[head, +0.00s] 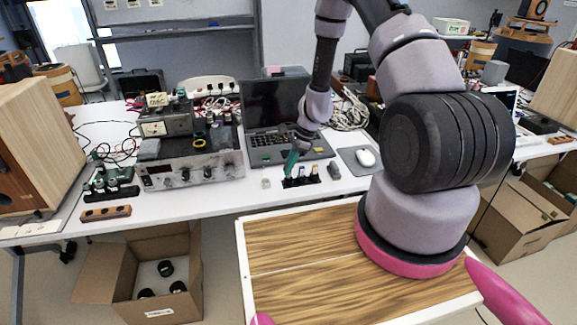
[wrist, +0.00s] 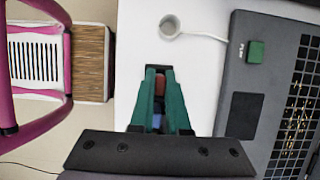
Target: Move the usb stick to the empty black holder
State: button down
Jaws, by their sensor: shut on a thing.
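My gripper (head: 291,165) has green fingers and points down over the left end of a low black holder (head: 302,183) on the white table. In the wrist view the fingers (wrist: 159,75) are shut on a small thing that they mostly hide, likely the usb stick. A red piece (wrist: 160,86) and a blue piece (wrist: 157,121) show between the fingers; I cannot tell which of them is gripped. Small upright pieces (head: 314,170) stand in the holder, right of my gripper. A dark part of the holder shows behind the fingertips. I cannot tell whether the stick touches the holder.
An open laptop (head: 268,143) with a green block (wrist: 256,52) stands behind. A small whitish cup (wrist: 170,27) is left of the holder in the head view. A mouse (head: 366,157) lies on a pad at right. A wooden block (head: 106,213) lies far left.

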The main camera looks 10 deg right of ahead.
jog(key=shift+f, duration=0.85)
dwell(0.4)
jog(key=shift+c, duration=2.1)
grip_release()
jog(key=shift+r, duration=2.5)
